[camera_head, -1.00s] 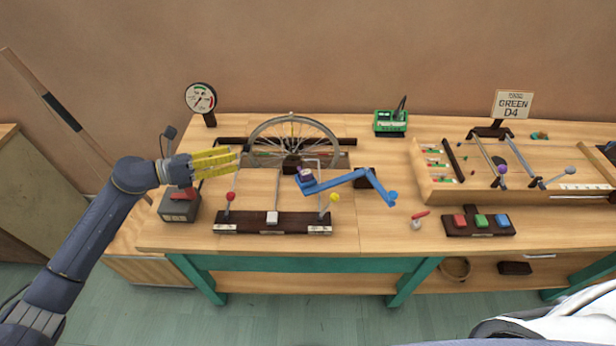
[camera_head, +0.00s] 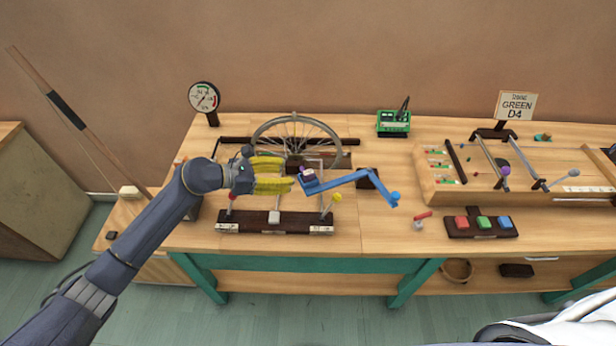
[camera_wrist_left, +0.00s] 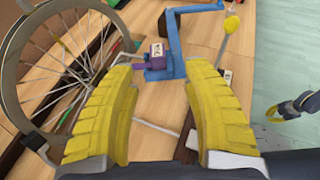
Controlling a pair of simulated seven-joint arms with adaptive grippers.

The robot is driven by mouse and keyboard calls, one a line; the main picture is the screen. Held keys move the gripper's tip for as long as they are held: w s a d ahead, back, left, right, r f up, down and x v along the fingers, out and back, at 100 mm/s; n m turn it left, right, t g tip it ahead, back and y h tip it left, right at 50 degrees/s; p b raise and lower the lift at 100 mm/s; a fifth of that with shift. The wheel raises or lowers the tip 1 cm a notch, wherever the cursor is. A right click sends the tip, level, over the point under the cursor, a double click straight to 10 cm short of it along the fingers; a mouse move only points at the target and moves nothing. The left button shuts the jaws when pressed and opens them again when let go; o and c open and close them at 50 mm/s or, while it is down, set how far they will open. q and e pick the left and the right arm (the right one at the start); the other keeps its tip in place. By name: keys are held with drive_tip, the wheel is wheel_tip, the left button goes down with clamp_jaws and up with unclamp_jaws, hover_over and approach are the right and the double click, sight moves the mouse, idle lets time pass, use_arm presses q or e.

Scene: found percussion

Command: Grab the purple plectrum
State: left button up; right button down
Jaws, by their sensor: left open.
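The purple plectrum (camera_wrist_left: 128,67) is a small purple piece on the end of a blue cranked arm (camera_head: 345,180), close to the bicycle wheel's rim. In the head view the purple part (camera_head: 309,174) sits just beyond my left fingertips. My left gripper (camera_head: 291,174) has yellow ribbed fingers and comes in from the left above the bench. In the left wrist view its fingers (camera_wrist_left: 158,75) are spread apart and empty, with the plectrum and the blue holder ahead between the tips.
The spoked wheel (camera_head: 338,135) stands behind the plectrum. A dark base with a red and a yellow knob lever (camera_head: 337,197) lies in front. A green box (camera_head: 393,122), a coloured button panel (camera_head: 480,222) and a wooden tray instrument (camera_head: 520,195) are further right.

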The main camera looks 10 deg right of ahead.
sight(306, 173)
use_arm(q)
drive_tip(key=shift+w+x, duration=0.15)
drive_tip(key=shift+x, duration=1.75)
drive_tip(key=shift+w+x, duration=0.1)
drive_tip(key=shift+x, duration=1.85)
drive_tip(key=shift+r, duration=0.15)
drive_tip(key=shift+c, duration=0.2)
clamp_jaws()
